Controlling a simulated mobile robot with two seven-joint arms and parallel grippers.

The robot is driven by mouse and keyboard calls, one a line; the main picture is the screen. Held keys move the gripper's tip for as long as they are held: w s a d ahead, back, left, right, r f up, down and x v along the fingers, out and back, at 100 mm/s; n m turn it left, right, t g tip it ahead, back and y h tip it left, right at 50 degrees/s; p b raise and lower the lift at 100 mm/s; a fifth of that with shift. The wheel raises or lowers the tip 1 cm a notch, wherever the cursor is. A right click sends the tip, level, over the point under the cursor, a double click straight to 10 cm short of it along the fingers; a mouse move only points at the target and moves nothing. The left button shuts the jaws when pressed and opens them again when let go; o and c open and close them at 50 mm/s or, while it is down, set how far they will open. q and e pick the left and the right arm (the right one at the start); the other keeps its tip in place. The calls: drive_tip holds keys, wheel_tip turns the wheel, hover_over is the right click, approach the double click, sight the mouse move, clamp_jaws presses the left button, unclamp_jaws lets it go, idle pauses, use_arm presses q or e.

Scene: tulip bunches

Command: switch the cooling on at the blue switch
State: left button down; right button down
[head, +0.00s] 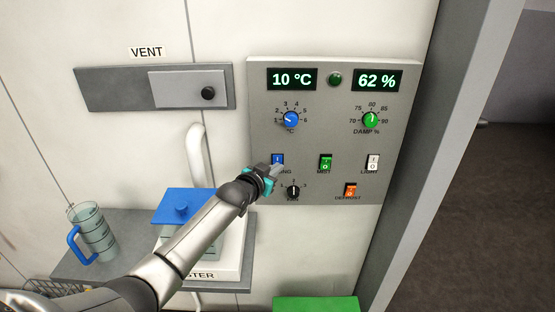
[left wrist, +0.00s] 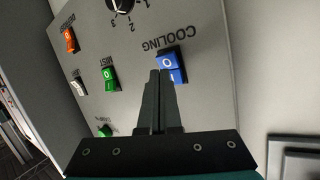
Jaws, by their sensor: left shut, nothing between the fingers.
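The blue rocker switch (head: 278,159) sits on the grey control panel (head: 330,215), at its left, below the blue °C dial. It also shows in the left wrist view (left wrist: 171,62), upside down, above my fingertips, with the word COOLING beside it. It has I and O marks; I cannot tell which half is pressed in. My left gripper (head: 275,169) is shut and empty, its fingertips (left wrist: 160,74) right in front of the switch's I half and partly covering it. I cannot tell whether they touch it. My right gripper is out of view.
A green MIST switch (head: 325,163), white LIGHT switch (head: 373,163), orange DEFROST switch (head: 350,190) and black knob (head: 293,190) are close by. Displays read 10 °C and 62 %. A shelf with a blue-lidded container (head: 182,208) and a jug (head: 92,232) is below left.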

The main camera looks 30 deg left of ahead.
use_arm(q)
drive_tip(key=shift+s+d+f, duration=0.1)
drive_tip(key=shift+s+d, duration=0.05)
drive_tip(key=shift+s, duration=0.2)
drive_tip(key=shift+s+p, duration=0.1)
drive_tip(key=shift+p, duration=0.2)
drive_tip(key=s+p, duration=0.1)
drive_tip(key=s+d+f+p, duration=0.1)
drive_tip(key=s+d+f, duration=0.1)
drive_tip(key=s, duration=0.1)
drive_tip(key=shift+p, duration=0.4)
